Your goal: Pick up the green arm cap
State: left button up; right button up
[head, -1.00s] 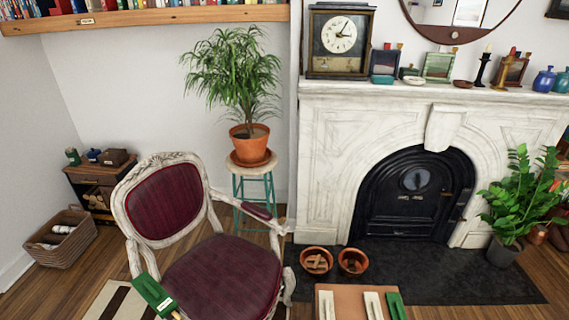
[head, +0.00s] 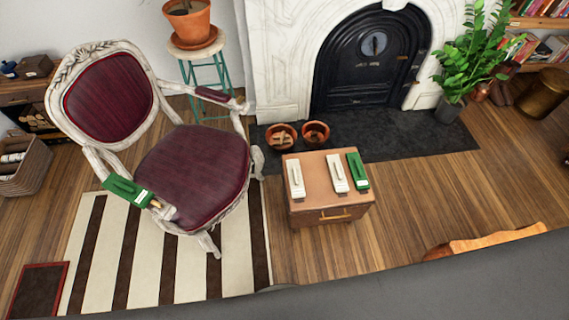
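A green cap-like piece with a white label (head: 128,190) sits at the near arm of the carved white armchair (head: 190,170), which has a burgundy seat and back. A second green piece with a white label (head: 357,170) lies on the right side of the top of a small brown box with a drawer (head: 325,213). Two similar white pieces lie beside it, one at the left (head: 295,179) and one in the middle (head: 338,172). I cannot tell from looks alone which green piece is the arm cap. Neither gripper is in view.
A striped rug (head: 145,255) lies under and before the chair. Two terracotta bowls (head: 281,137) (head: 315,133) stand on the dark hearth (head: 385,135) behind the box. A wooden edge (head: 485,241) shows at the lower right. The floor right of the box is clear.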

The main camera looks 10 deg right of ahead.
aim_at(359, 177)
jog(key=u, duration=0.65)
jog(key=k, duration=1.1)
jog(key=z, duration=0.7)
